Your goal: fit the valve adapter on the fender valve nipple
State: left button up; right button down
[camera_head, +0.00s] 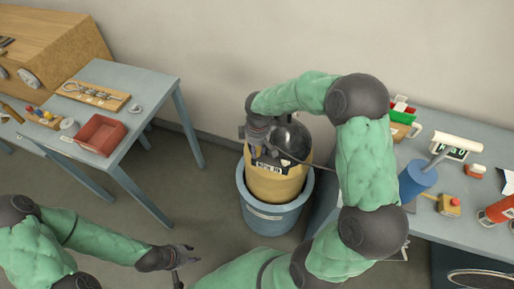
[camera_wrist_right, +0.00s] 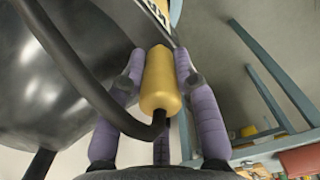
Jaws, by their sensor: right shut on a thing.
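My right gripper (camera_head: 257,150) is beside a shiny black rounded body (camera_head: 287,139), which appears to be the fender. In the right wrist view its purple fingers (camera_wrist_right: 160,70) are shut on a yellow cylinder (camera_wrist_right: 162,82), apparently the valve adapter, with a black hose (camera_wrist_right: 95,85) bending into its near end. The black body (camera_wrist_right: 55,70) fills the left of that view. The adapter's far end points to a pale labelled part; I cannot make out the nipple or whether they touch. My left gripper (camera_head: 182,265) is low over the floor, open and empty.
The black body sits over a yellow drum (camera_head: 275,186) in a blue tub (camera_head: 262,217). A left table holds a red tray (camera_head: 101,133) and a wooden board (camera_head: 97,95). A right table (camera_head: 430,222) holds a blue cylinder (camera_head: 417,181) and several tools.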

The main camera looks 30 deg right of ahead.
jog(key=shift+f+b, duration=0.5)
jog(key=shift+f, duration=0.3)
jog(key=c, duration=0.9)
grip_release()
jog(key=shift+r, duration=0.1)
jog(key=shift+o, duration=0.2)
notch_tip(320, 180, up, 12)
jog(key=shift+s, duration=0.1)
jog(key=shift+s, duration=0.1)
